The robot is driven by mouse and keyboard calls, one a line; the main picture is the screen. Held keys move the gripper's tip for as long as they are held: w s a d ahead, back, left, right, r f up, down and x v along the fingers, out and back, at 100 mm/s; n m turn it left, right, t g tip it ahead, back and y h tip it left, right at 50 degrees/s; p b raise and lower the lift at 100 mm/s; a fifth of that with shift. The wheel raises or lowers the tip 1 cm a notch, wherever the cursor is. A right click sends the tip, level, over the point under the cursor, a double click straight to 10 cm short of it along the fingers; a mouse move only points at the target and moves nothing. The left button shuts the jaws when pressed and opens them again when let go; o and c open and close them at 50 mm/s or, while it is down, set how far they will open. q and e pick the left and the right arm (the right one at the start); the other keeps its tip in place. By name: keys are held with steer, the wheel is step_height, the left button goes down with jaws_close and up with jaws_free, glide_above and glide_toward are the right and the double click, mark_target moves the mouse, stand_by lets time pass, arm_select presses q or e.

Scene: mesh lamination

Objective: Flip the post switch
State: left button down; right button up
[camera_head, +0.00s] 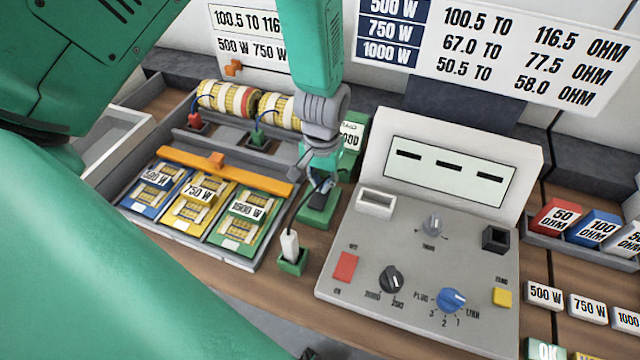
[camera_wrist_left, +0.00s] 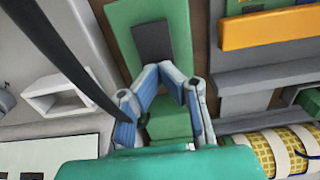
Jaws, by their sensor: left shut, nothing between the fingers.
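A green post (camera_head: 316,212) with a dark switch plate stands between the open tray and the meter console in the head view. In the left wrist view, the post (camera_wrist_left: 120,25) shows its dark grey switch plate (camera_wrist_left: 152,41) just ahead of the fingers. My left gripper (camera_head: 323,184) is shut and empty, pointing down over the post; its fingers (camera_wrist_left: 164,72) show in the left wrist view. The fingers hide part of the post, and I cannot tell whether they touch the switch. My right gripper is not in view.
A white plug (camera_head: 290,245) with a dark cable stands in a green socket beside the post. The grey console (camera_head: 350,298) is close on the right. The tray (camera_head: 255,262) holds coloured mesh cards, with an orange bar (camera_head: 238,174) across it. Yellow rolls (camera_head: 228,98) lie behind.

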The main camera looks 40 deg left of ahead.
arm_select(q)
steer(key=shift+f, duration=0.2)
steer(key=shift+r, duration=0.15)
step_height(320, 180, up, 7)
steer(key=p, duration=0.6)
stand_by(0.6)
